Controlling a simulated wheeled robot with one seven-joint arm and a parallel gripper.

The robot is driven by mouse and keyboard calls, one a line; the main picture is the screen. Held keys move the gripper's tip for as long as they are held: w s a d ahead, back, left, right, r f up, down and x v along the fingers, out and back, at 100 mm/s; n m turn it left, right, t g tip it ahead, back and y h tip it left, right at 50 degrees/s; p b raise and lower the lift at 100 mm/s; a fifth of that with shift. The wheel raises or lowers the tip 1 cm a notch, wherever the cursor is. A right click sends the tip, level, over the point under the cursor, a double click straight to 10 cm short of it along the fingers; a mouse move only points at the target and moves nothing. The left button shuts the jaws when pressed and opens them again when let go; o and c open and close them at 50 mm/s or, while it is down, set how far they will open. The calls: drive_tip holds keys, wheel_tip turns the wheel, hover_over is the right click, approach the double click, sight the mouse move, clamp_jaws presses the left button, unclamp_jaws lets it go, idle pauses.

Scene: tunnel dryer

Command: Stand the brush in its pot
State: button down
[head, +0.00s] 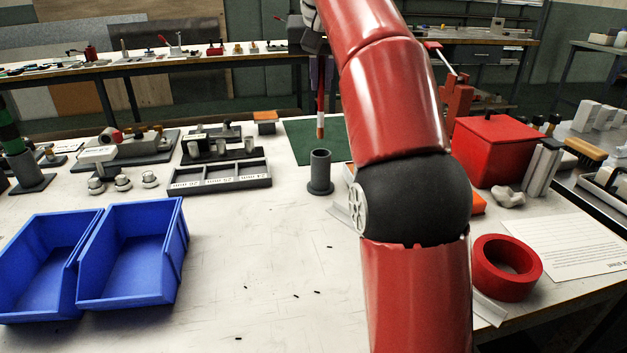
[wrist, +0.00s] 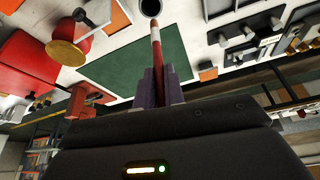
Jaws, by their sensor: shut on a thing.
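The brush (head: 320,117) is a thin red stick with a pale band and a tan lower end. It hangs nearly upright from my gripper (head: 319,80), which is shut on its upper part. The pot (head: 320,172) is a dark grey upright cylinder on a wider foot, standing on the white table. In the head view the brush's lower end shows just above the pot's mouth, with a small gap. In the wrist view the brush (wrist: 156,38) runs from my gripper's fingers (wrist: 160,85) toward the pot's dark round mouth (wrist: 150,7). My arm hides part of the head view.
A green mat (head: 300,140) lies behind the pot. A grey compartment tray (head: 220,178) is to its left, with blue bins (head: 135,255) nearer. A red box (head: 500,150) and a red tape roll (head: 507,268) are at right. The table's front middle is mostly clear.

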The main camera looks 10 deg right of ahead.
sight(321, 124)
drive_tip(key=shift+f, duration=4.85)
drive_tip(key=c, duration=1.5)
unclamp_jaws()
drive_tip(key=v, duration=0.6)
drive_tip(key=shift+w+a+r, duration=0.15)
drive_tip(key=shift+w+r, duration=0.05)
drive_tip(key=shift+r, duration=0.25)
drive_tip(key=shift+s+r, duration=0.2)
drive_tip(key=shift+r, duration=0.2)
